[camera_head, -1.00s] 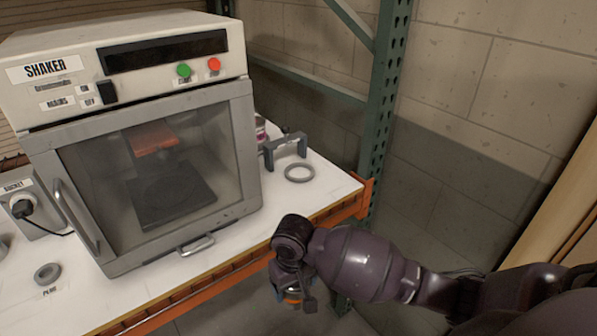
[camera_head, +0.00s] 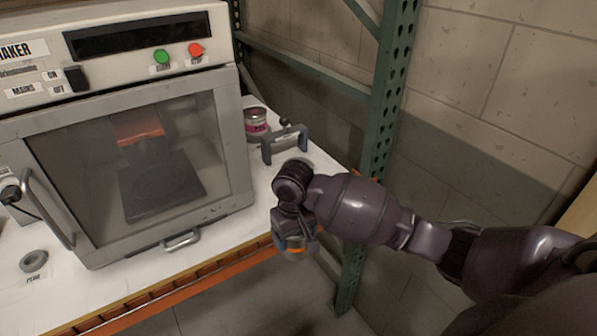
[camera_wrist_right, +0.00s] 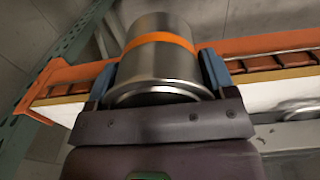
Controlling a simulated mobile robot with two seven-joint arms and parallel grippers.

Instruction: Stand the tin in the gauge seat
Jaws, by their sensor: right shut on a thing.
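My right gripper (camera_wrist_right: 160,90) is shut on a bare metal tin (camera_wrist_right: 160,60) with an orange band, its blue fingers on either side of it. In the head view the right gripper (camera_head: 296,240) and the lower part of the tin (camera_head: 295,250) show at the front edge of the bench, beyond its orange rail. A grey bridge-shaped gauge (camera_head: 285,143) stands on the bench right of the shaker. The flat ring beside it is now mostly hidden behind my right wrist. My left gripper is out of view.
The shaker (camera_head: 130,120) fills the left of the white bench (camera_head: 235,215). A tin with a pink label (camera_head: 256,122) stands behind the gauge. A small grey ring (camera_head: 33,261) lies at the left. A green rack post (camera_head: 385,100) rises at the bench's right end.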

